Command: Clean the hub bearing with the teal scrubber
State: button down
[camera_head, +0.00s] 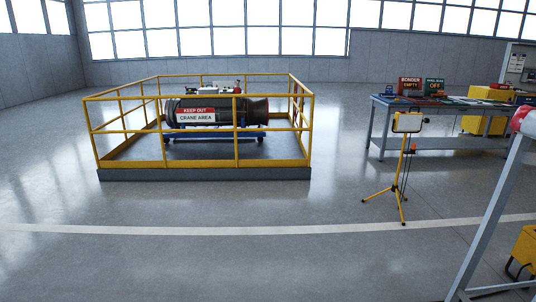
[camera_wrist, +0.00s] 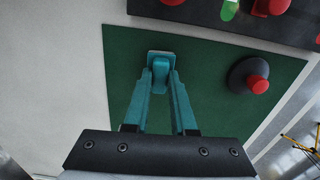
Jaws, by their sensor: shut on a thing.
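In the wrist view my gripper (camera_wrist: 161,78) has its two teal fingers closed on a small teal piece, which I take for the teal scrubber (camera_wrist: 160,58). A pale edge shows around its far end. It is over a dark green mat (camera_wrist: 205,60); I cannot tell whether it touches the mat. A round dark disc with a red knob (camera_wrist: 258,84) sits on the mat to the right, apart from the gripper. I cannot make out the hub bearing for certain in either view. My gripper is not in the head view.
A dark tray or panel (camera_wrist: 220,22) with red and green items lies beyond the mat. A pale surface (camera_wrist: 80,75) surrounds the mat. In the head view, a yellow-railed enclosure (camera_head: 236,148), a work lamp (camera_head: 407,123) and a workbench (camera_head: 440,112) stand on open floor.

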jog(key=shift+r, duration=0.1)
jog(key=shift+r, duration=2.95)
